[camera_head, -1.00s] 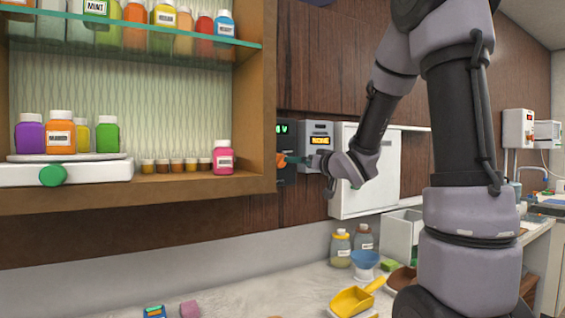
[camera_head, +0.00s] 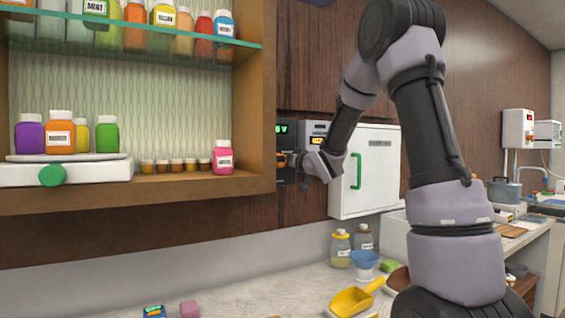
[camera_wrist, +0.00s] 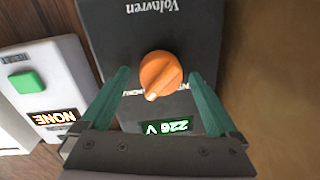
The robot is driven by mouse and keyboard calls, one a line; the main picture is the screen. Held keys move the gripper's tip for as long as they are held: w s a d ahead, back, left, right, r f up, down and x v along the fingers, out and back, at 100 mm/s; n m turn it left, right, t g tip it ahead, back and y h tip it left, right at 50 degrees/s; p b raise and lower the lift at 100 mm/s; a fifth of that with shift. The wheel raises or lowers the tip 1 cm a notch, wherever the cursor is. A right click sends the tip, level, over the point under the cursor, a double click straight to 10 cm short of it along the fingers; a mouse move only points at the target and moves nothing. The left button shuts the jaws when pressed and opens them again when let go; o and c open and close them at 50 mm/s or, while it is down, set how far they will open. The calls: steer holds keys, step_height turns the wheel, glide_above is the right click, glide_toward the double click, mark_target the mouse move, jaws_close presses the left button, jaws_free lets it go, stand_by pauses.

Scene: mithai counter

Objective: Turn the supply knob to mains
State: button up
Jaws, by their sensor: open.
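The supply knob (camera_wrist: 160,75) is a round orange dial with a raised grip bar and a pale pointer mark, on a dark grey box (camera_wrist: 205,35) that appears upside down in the wrist view. The box's green display (camera_wrist: 166,127) reads about 226 V. The lettering around the knob is partly hidden and too small to read. My gripper (camera_wrist: 160,85) is open, its two green fingers on either side of the knob, with a gap showing to each. In the head view, my gripper (camera_head: 291,159) is at the box (camera_head: 286,132), which it partly hides.
A grey unit (camera_wrist: 45,85) with a green button and a display reading NONE stands beside the box. The wooden shelf unit's side (camera_head: 257,100) is close on the other side. A white cabinet (camera_head: 380,185) with a green handle hangs to the right, above the counter (camera_head: 250,290).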

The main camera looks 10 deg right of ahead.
steer(key=c, duration=1.4)
steer(key=shift+o, duration=0.2)
steer(key=shift+n, duration=0.3)
steer(key=n, duration=0.3)
steer(key=shift+n, duration=0.3)
steer(key=n, duration=0.4)
steer(key=shift+a+n+h, duration=0.1)
steer(key=shift+n+h, duration=0.2)
steer(key=n, duration=0.4)
steer(key=shift+s+a+h, duration=0.1)
steer(key=shift+h, duration=0.2)
steer(key=shift+f+n, duration=0.1)
steer(key=shift+n, duration=2.1)
